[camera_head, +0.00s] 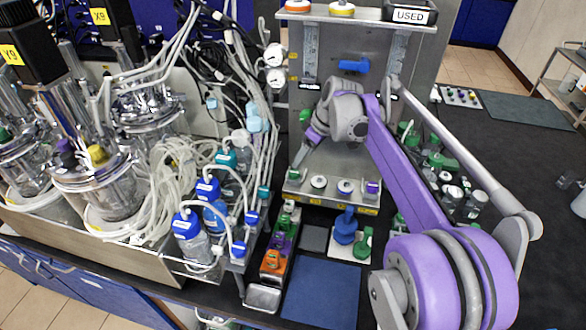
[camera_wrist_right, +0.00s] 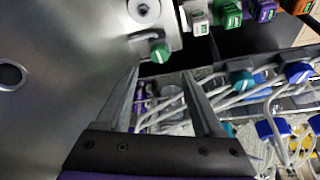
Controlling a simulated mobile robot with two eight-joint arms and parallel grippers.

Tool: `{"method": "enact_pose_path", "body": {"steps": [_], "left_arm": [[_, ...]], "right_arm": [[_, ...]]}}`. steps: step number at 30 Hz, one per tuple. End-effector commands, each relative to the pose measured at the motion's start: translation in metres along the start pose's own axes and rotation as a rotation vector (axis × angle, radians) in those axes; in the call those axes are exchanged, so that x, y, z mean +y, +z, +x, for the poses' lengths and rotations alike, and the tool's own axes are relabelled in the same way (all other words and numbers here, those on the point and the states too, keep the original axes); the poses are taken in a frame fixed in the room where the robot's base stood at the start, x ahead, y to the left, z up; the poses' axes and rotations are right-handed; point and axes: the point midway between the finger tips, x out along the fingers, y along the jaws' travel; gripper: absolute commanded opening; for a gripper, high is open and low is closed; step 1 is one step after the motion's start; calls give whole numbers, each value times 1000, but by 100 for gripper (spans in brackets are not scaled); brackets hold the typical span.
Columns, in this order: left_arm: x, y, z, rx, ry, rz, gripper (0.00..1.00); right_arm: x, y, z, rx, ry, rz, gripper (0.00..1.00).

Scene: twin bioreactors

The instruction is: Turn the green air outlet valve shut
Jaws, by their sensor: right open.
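A small round green valve knob (camera_wrist_right: 160,52) with a pale stripe shows in the right wrist view, at the edge of a metal panel beside a white knob (camera_wrist_right: 143,10). In the head view a green knob (camera_head: 294,173) sits at the left end of the panel's lower row. My right gripper (camera_wrist_right: 166,72) is open, and its fingers point toward the green knob with nothing between them. In the head view my right gripper (camera_head: 299,157) is just above that knob, partly hidden by its wrist. I cannot tell whether it touches. My left gripper is not in view.
A blue valve (camera_head: 354,66) and another green knob (camera_head: 305,116) are higher on the panel. Tubing and blue-capped bottles (camera_head: 190,236) crowd the left. Coloured blocks (camera_head: 276,258) and a blue mat (camera_head: 322,292) lie in front.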

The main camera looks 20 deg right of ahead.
Motion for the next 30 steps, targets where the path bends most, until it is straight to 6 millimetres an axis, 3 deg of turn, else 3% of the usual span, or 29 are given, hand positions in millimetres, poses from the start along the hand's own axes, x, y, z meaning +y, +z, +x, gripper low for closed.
{"method": "enact_pose_path", "body": {"steps": [6,12,24,30], "left_arm": [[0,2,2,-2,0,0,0],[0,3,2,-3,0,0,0],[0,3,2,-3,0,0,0],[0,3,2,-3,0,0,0]], "right_arm": [[0,0,44,-1,-1,0,69],[0,0,69,0,0,0,69],[0,0,76,0,1,1,69],[0,0,76,0,1,1,33]]}}
